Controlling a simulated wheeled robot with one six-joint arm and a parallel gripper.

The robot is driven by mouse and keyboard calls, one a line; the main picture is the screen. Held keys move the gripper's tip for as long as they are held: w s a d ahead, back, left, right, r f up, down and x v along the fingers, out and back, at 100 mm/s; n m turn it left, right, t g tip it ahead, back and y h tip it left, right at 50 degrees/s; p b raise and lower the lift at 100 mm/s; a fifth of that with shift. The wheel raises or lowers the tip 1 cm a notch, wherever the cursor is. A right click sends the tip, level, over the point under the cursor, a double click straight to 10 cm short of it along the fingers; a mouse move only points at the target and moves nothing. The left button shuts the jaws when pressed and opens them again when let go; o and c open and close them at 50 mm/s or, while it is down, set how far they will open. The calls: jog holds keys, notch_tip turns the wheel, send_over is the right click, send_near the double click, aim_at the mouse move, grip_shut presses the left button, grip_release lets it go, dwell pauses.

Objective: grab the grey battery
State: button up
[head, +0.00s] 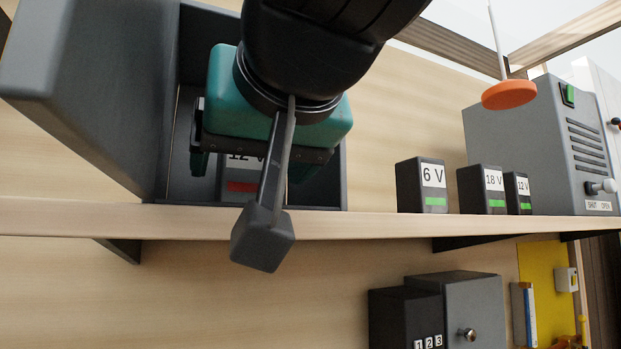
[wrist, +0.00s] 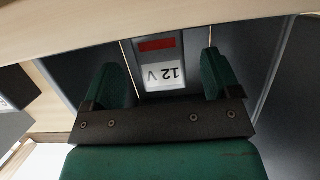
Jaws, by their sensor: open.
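A grey 12 V battery (head: 240,187) with a red bar stands inside an open dark grey compartment on the shelf, partly hidden behind my gripper (head: 248,165) in the head view. In the wrist view the battery (wrist: 157,45) shows its white label upside down, between the two green fingers. My gripper (wrist: 162,66) is open at the compartment mouth, with one finger to each side of the battery's front. I cannot tell whether the fingers touch it.
The compartment's grey door (head: 95,90) stands open at left. Along the shelf (head: 370,226) stand a 6 V battery (head: 421,186), an 18 V battery (head: 482,190) and a small 12 V battery (head: 518,193), all with green bars. A grey machine (head: 530,150) and hanging orange disc (head: 509,95) are at right.

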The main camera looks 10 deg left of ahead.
aim_at(247, 170)
jog(key=shift+p+x, duration=0.5)
jog(key=shift+x, duration=1.95)
